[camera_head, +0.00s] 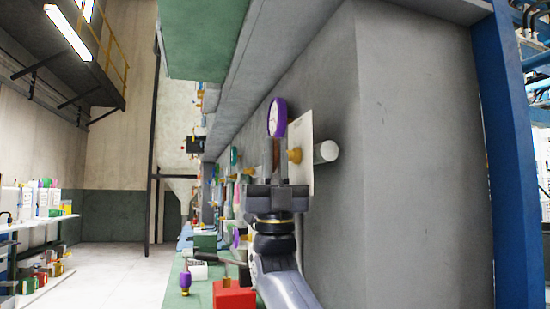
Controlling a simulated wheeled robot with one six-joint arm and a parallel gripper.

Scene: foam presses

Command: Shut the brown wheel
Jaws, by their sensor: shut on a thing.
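My gripper (272,152) is upright in front of the wall panel, with its fingers pointing up. It is shut on a narrow brown piece (267,157), which looks like the brown wheel seen nearly edge-on. The fingers hide most of it, so its turn position cannot be told. A round gauge with a purple rim (277,118) stands just above the fingertips. A brass-coloured fitting (294,155) sits just right of the fingers, on a pale plate (304,130).
A white pipe end (326,152) sticks out right of the plate. A red box (233,295) and a purple-handled tool (185,281) are on the green bench (172,298) below. More valves and gauges line the wall behind. Open floor (115,285) lies left.

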